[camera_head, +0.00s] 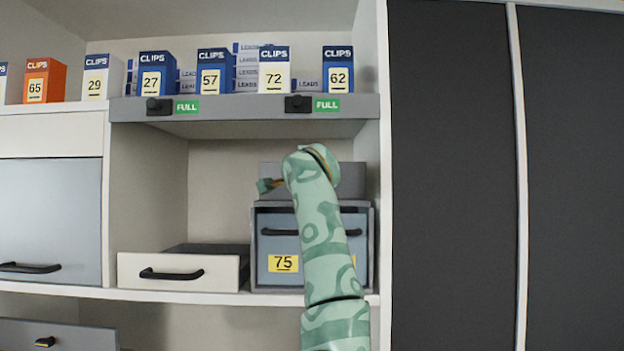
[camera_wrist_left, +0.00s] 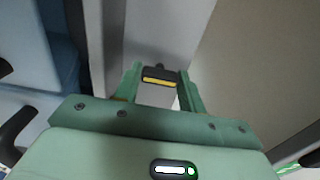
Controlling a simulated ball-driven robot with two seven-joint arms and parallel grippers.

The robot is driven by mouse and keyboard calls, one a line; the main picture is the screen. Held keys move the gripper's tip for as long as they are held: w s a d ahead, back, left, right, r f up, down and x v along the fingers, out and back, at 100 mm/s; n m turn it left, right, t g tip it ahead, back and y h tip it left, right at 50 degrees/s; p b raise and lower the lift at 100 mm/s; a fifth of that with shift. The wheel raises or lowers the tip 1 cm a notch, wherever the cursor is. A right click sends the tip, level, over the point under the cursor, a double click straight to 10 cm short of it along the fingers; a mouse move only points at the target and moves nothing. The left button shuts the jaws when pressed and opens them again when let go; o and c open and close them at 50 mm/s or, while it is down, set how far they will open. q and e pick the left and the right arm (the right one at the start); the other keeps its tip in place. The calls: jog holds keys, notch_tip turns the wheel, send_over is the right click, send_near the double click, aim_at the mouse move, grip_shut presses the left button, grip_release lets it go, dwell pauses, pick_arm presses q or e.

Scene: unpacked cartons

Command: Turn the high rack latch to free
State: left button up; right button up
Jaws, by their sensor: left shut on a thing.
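My left gripper (camera_wrist_left: 158,82) is shut on a dark piece with a yellow bar (camera_wrist_left: 158,79), which looks like the latch. The bar lies across the picture between the two fingers. Behind it is a grey panel (camera_wrist_left: 165,25). In the head view my left gripper (camera_head: 268,185) is small and side-on, in front of the left end of a grey block (camera_head: 349,178) above the blue drawer. The held piece cannot be made out there, and my forearm hides part of the block. The right gripper is in neither view.
The blue drawer (camera_head: 277,244) bears a yellow 75 label and sits partly behind my arm. A white drawer (camera_head: 210,272) is beside it on the left. The upper shelf edge (camera_head: 235,106) above carries two black knobs with green FULL labels; numbered CLIPS cartons stand on it.

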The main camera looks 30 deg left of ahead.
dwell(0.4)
pick_arm(q)
jog(key=o, duration=1)
jog(key=shift+a, duration=0.1)
jog(key=shift+s+d+f, duration=0.1)
jog(key=shift+s+d, duration=0.1)
jog(key=shift+s, duration=0.05)
jog(key=b+v, duration=0.6)
jog(key=v, duration=0.9)
jog(key=shift+s+d, duration=0.15)
jog(key=shift+s, duration=0.25)
